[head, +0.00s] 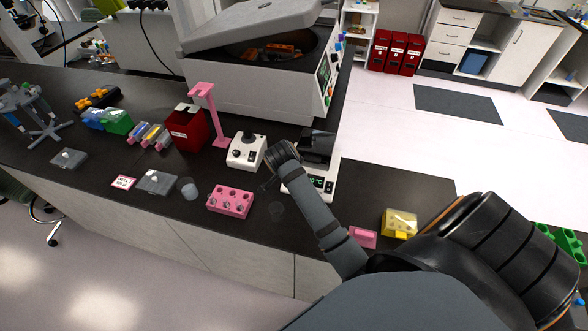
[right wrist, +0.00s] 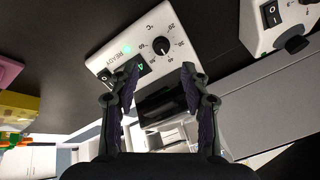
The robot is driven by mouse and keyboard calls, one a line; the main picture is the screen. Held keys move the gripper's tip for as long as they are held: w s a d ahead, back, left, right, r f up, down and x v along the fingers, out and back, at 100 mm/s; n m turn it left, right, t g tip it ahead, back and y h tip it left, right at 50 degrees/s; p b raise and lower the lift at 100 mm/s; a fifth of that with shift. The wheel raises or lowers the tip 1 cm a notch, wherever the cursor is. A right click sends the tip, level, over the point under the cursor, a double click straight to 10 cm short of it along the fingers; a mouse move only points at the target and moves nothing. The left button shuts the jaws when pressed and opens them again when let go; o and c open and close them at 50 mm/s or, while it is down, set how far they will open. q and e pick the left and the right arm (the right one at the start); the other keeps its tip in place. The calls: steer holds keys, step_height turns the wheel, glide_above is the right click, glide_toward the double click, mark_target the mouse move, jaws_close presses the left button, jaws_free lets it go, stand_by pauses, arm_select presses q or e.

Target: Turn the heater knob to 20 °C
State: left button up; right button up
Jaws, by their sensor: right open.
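The heater is a white box (head: 326,190) in the head view, beside my right gripper and partly hidden by my right arm. Its small display shows green digits that are partly covered. In the right wrist view the heater's white front panel (right wrist: 125,50) carries a black round knob (right wrist: 161,46), a temperature scale around it, a green READY light and a rocker switch. My right gripper (right wrist: 160,72) is open, with its fingertips on either side below the knob in the picture, apart from it. My left gripper is not in view.
A white mixer (head: 246,152) with a black top stands left of the heater. A pink tube rack (head: 230,202) lies in front. A large centrifuge (head: 262,75) stands behind. A yellow box (head: 400,222) and a pink piece (head: 362,238) lie to the right.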

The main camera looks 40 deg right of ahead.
steer(key=p+x, duration=0.1)
steer(key=x, duration=0.3)
steer(key=shift+w+d, duration=0.1)
steer(key=shift+d, duration=0.05)
steer(key=x, duration=0.3)
steer(key=shift+w+d+f, duration=0.15)
steer(key=shift+w+f, duration=0.1)
steer(key=shift+f, duration=0.1)
steer(key=shift+s, duration=0.1)
steer(key=shift+c, duration=0.7)
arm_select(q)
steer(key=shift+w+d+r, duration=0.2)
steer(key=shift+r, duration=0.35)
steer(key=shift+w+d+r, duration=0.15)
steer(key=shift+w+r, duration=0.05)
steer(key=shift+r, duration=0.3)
arm_select(e)
jaws_close()
